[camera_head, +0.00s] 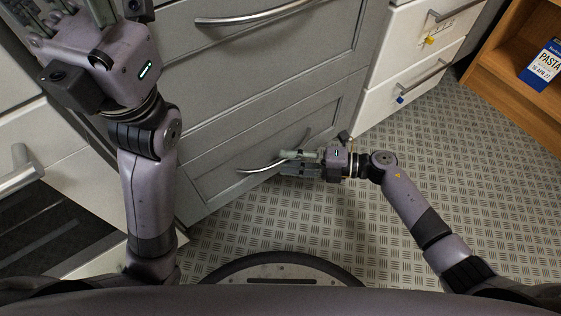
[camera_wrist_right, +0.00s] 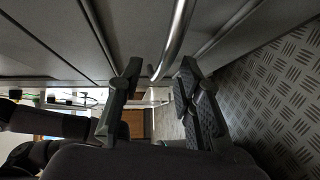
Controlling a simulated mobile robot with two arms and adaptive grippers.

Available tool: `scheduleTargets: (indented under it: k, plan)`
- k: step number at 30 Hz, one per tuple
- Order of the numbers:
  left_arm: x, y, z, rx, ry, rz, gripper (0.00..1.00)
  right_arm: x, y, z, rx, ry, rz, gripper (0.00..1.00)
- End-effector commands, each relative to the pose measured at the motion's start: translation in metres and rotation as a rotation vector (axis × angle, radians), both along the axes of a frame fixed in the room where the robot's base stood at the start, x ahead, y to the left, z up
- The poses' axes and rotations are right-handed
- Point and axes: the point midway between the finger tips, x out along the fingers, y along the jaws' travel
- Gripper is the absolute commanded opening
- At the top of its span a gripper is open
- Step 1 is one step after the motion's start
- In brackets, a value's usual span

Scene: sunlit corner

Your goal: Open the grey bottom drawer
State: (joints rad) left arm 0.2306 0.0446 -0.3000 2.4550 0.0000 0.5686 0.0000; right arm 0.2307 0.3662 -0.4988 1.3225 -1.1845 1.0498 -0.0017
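The grey bottom drawer (camera_head: 225,160) is the lower panelled front of the grey cabinet, and it looks shut, flush with the front above. Its curved metal handle (camera_head: 262,168) runs to my right gripper (camera_head: 290,163), which partly covers it. In the right wrist view the handle (camera_wrist_right: 176,38) comes down from the top towards the gap between the two fingers. The right gripper (camera_wrist_right: 158,95) is open, its fingers well apart, with no clear contact on the handle. My left gripper (camera_head: 68,22) is at the upper left, away from the drawer, its fingertips partly cut off.
A grey drawer above has a long handle (camera_head: 255,17). White drawers (camera_head: 410,85) stand at the right, beside a wooden shelf (camera_head: 515,80) with a blue pasta box (camera_head: 543,66). The patterned metal floor (camera_head: 460,160) is clear in front.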

Motion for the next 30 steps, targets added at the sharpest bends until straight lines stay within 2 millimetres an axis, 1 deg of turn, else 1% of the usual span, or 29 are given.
scheduleTargets:
  k: [1,6,10,17,30]
  plan:
    - [-0.002,0.0,-0.001,0.0,-0.01,0.0,0.4,0.001,0.008,-0.003,0.002,-0.001,0.001,0.33]
    - [-0.005,-0.001,0.002,0.002,-0.028,0.001,0.4,0.004,0.024,-0.004,0.001,0.0,0.0,0.33]
    - [-0.006,-0.001,0.004,0.003,-0.031,0.002,0.4,0.004,0.028,-0.004,0.0,0.0,0.0,0.33]
    - [-0.006,-0.001,0.005,0.003,-0.031,0.002,0.4,0.004,0.028,-0.004,0.0,0.0,0.0,0.33]
    - [-0.006,-0.001,0.005,0.004,-0.032,0.002,0.4,0.004,0.028,-0.004,-0.001,0.001,0.0,0.03]
